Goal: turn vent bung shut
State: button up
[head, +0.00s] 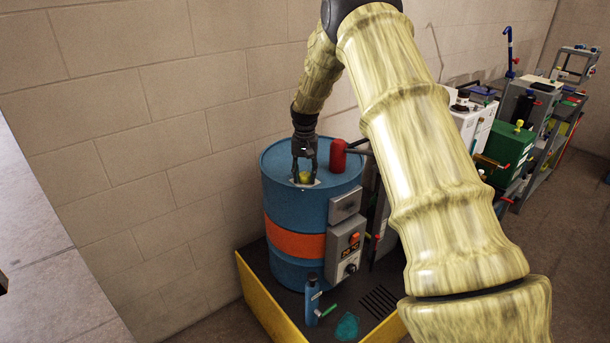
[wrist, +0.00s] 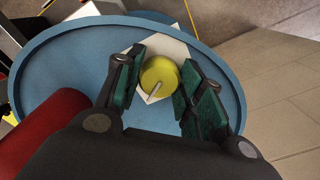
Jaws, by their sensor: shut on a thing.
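The vent bung is a round yellow knob (wrist: 160,76) with a pale raised bar across its top. It sits on a light plate (wrist: 177,46) on the lid of a blue drum. My gripper (wrist: 157,86) points down at the drum top with its green-padded fingers on either side of the knob, shut on it. In the head view my gripper (head: 304,176) stands over the drum lid and the yellow knob (head: 304,177) shows between its fingers. The blue drum (head: 290,208) stands upright with an orange band. The knob's lower side is hidden.
A red cylinder (head: 338,157) stands on the drum lid beside my gripper and fills the lower left of the wrist view (wrist: 45,128). A yellow-edged tray (head: 262,304) is under the drum, holding a blue bottle (head: 312,300). A block wall (head: 150,120) is close behind.

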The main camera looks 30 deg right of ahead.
jog(key=n, duration=0.5)
jog(key=shift+n, duration=0.3)
jog(key=n, duration=0.5)
jog(key=shift+s+d+n, duration=0.1)
jog(key=shift+d+n, duration=0.05)
jog(key=shift+n, duration=0.15)
jog(key=o, duration=1)
